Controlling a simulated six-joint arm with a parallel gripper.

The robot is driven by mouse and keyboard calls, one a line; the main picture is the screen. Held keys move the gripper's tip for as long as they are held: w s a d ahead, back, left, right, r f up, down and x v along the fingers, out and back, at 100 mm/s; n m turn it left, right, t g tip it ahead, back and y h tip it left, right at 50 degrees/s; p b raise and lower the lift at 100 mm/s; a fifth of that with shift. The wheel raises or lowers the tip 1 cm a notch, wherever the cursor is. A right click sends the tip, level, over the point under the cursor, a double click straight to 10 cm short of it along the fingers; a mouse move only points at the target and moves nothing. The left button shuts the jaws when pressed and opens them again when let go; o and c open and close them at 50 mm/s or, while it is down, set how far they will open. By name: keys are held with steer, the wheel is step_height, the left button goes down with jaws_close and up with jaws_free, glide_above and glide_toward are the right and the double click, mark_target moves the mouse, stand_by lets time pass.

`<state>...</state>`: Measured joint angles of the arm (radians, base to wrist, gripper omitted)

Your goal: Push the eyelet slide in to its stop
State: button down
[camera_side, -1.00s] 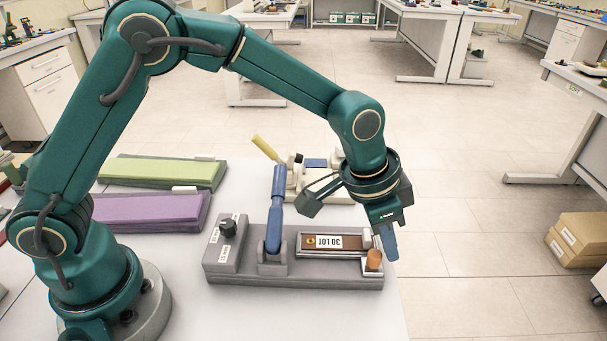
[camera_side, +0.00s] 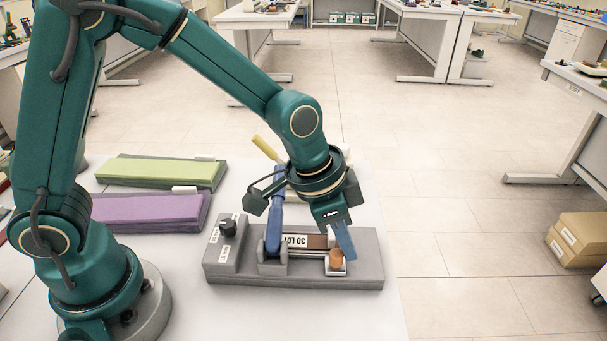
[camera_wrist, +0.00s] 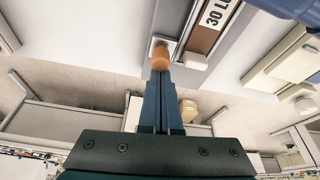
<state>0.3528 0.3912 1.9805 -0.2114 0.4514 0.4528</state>
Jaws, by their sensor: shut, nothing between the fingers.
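The grey fixture (camera_side: 360,272) lies on the white bench. Its eyelet slide carries an orange knob (camera_side: 336,257) on a pale end plate and a brown strip with a white "30 LOT" label (camera_side: 296,241). My gripper (camera_side: 347,250) is shut and empty, its blue fingertips down at the right side of the knob. In the wrist view the fingertips (camera_wrist: 160,78) meet the edge of the orange knob (camera_wrist: 161,57), apparently touching it. The left part of the strip is hidden behind the blue lever (camera_side: 274,215). The slide's stop is not visible.
A black dial (camera_side: 228,227) sits at the fixture's left end. Purple (camera_side: 145,210) and green (camera_side: 160,171) padded blocks lie to the left. A pale device with a yellow handle (camera_side: 266,148) stands behind, partly hidden by my arm. The fixture's right end is clear.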

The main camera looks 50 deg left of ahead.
steer(key=shift+s+a, duration=0.25)
stand_by(0.3)
steer(key=shift+w+d, duration=0.65)
steer(key=shift+w, duration=0.2)
steer(key=shift+w+d, duration=0.6)
steer(key=shift+w, duration=0.25)
steer(key=v, duration=1)
steer(key=x, duration=0.9)
steer(key=shift+s+a+f, duration=0.1)
steer(key=shift+f, duration=0.3)
steer(key=shift+s+a, duration=0.5)
steer(key=shift+s, duration=0.15)
steer(key=shift+s+a, duration=0.45)
steer(key=shift+s, duration=0.2)
